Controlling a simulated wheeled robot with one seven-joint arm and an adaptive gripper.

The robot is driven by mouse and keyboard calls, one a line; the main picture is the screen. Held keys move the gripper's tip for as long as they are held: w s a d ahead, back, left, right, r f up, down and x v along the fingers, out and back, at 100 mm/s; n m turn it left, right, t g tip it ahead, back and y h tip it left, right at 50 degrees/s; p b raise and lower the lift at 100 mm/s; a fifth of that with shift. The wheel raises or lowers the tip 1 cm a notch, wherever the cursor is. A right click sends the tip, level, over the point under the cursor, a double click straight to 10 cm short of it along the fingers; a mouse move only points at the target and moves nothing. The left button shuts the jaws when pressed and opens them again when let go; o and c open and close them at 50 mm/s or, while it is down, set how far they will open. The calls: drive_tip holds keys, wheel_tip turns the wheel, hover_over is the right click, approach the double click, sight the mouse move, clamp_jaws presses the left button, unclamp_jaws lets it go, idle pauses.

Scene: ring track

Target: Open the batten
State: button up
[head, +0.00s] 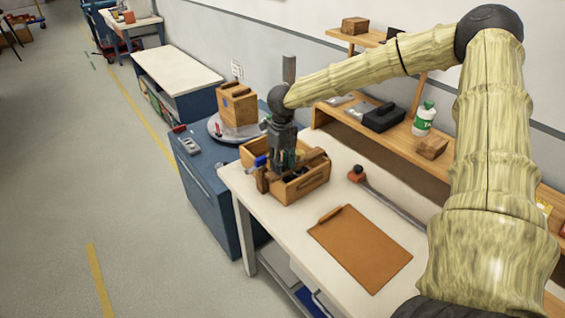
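My arm reaches from the right, and my gripper (284,168) points down into an open wooden box (307,188) on the white workbench (270,226). The fingertips are among the box's contents, so I cannot tell whether they are open, shut or touching anything. A blue item (260,161) and a brown wooden piece (314,154) show at the gripper's sides. I cannot tell for sure which thing is the batten. A brown board with a clip edge (360,248) lies flat on the bench in front of the box.
A grey bar with a red and black end (356,174) lies right of the box. A shelf behind holds a black case (384,117) and a white-green bottle (424,118). A wooden case (237,104) stands on a blue cabinet at left.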

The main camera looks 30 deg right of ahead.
clamp_jaws()
